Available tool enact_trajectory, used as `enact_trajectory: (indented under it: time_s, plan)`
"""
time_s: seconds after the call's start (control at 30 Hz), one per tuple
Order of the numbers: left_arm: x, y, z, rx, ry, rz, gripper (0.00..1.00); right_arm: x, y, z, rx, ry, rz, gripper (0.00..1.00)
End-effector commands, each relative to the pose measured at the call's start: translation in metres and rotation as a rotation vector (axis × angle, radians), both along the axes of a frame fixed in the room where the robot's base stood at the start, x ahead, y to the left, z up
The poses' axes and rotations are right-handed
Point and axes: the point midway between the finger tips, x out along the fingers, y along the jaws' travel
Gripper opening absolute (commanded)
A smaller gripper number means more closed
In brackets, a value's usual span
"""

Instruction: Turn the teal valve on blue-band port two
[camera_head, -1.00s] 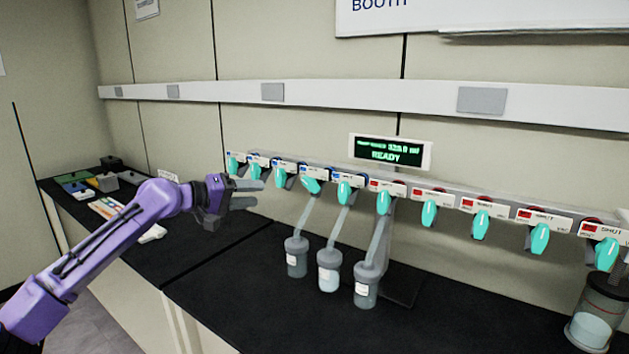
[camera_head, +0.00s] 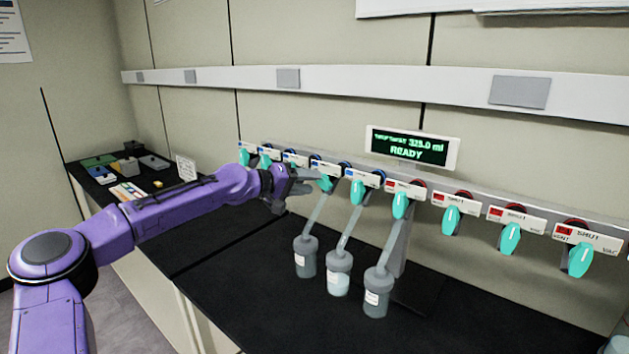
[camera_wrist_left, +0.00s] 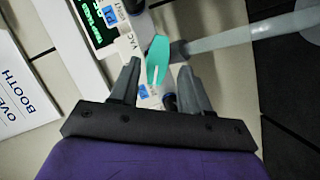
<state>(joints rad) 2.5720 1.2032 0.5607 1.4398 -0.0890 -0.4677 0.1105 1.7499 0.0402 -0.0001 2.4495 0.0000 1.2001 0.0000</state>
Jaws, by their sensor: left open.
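A row of teal valves runs along a pale manifold rail; the left ones have blue labels and collars, the right ones red. My left gripper (camera_head: 306,184) is open beside a teal valve (camera_head: 326,184) on a blue-band port. In the left wrist view, that teal valve (camera_wrist_left: 158,50) lies ahead, between the fingertips of my open gripper (camera_wrist_left: 158,72), and I cannot tell whether they touch it. Another blue-band valve (camera_head: 357,191) stands to its right. My arm and gripper partly hide the valves to the left. My right gripper is not in view.
Three lidded flasks (camera_head: 305,258) (camera_head: 339,272) (camera_head: 376,293) hang on angled tubes below the valves. A display (camera_head: 412,146) reads READY above the rail. The black bench (camera_head: 250,270) is clear in front; small items lie at its far left.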

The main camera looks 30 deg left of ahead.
Motion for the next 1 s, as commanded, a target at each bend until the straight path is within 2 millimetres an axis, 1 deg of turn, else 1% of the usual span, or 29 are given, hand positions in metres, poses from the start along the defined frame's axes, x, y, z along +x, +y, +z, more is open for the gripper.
enact_trajectory:
  time_s: [0.1, 0.2, 0.5, 0.53, 0.57, 0.6, 0.67, 0.7, 1.0]
  plan:
    - [0.013, -0.005, -0.002, 0.002, 0.001, 0.002, 0.47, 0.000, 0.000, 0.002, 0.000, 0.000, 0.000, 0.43]
    - [0.019, -0.007, -0.003, 0.000, -0.001, 0.002, 0.47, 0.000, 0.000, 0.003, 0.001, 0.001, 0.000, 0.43]
    - [0.021, -0.009, -0.003, -0.001, -0.003, 0.001, 0.47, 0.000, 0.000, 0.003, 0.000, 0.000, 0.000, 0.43]
    - [0.021, -0.009, -0.003, -0.001, -0.003, 0.001, 0.44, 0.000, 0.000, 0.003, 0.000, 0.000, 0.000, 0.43]
    - [0.021, -0.009, -0.003, -0.001, -0.003, 0.001, 0.34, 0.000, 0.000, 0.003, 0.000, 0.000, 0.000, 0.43]
    - [0.021, -0.009, -0.003, -0.001, -0.003, 0.001, 0.21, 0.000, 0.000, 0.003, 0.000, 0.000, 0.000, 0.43]
    - [0.021, -0.009, -0.003, -0.001, -0.003, 0.001, 0.01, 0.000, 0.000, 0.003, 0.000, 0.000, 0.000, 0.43]
    - [0.021, -0.009, -0.003, -0.001, -0.003, 0.001, 0.00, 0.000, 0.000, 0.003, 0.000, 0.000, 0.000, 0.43]
    - [0.021, -0.009, -0.003, 0.023, -0.003, 0.000, 0.00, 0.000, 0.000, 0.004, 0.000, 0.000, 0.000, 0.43]
